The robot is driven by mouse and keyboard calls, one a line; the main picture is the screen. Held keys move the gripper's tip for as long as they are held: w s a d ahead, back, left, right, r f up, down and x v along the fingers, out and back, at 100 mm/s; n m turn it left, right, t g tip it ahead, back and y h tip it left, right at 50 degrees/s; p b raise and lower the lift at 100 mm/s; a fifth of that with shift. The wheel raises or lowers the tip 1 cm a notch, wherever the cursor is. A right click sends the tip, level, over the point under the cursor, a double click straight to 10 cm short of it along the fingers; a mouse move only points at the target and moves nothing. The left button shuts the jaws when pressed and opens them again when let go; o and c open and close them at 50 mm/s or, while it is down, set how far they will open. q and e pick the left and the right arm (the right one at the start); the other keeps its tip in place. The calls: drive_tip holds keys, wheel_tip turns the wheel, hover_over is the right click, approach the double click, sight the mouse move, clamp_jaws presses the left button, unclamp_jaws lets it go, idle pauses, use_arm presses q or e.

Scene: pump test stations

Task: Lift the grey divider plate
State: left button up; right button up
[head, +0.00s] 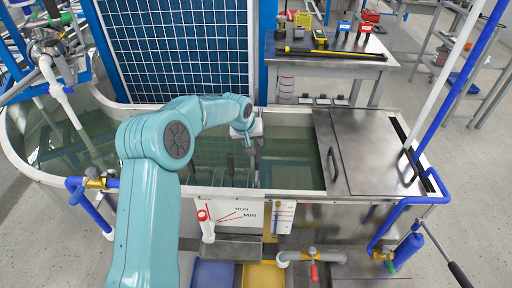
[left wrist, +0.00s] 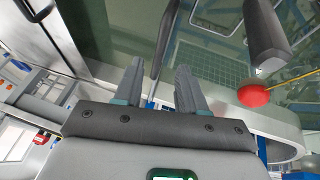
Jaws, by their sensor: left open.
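The grey divider plate (head: 257,168) stands upright in the water tank, seen nearly edge-on as a thin strip left of the steel cover. In the left wrist view the plate (left wrist: 166,45) shows as a narrow dark strip running down between the fingers. My left gripper (head: 247,136) is over the tank at the plate's top. In the left wrist view its two fingers (left wrist: 158,78) are apart, one on each side of the strip. I cannot tell whether either finger touches it. My right gripper is not in view.
A steel cover (head: 375,150) with a handle closes the tank's right end. A blue grid panel (head: 180,45) stands behind the tank. A red ball (left wrist: 253,95) on a yellow rod is right of the fingers. Blue pipes (head: 435,130) rise at the right.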

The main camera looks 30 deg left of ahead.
sight(257, 149)
use_arm(q)
drive_tip(key=x, duration=0.5)
clamp_jaws()
wheel_tip(257, 149, up, 11)
drive_tip(key=p, duration=0.5)
drive_tip(key=shift+w+f, duration=0.1)
drive_tip(key=shift+w, duration=0.05)
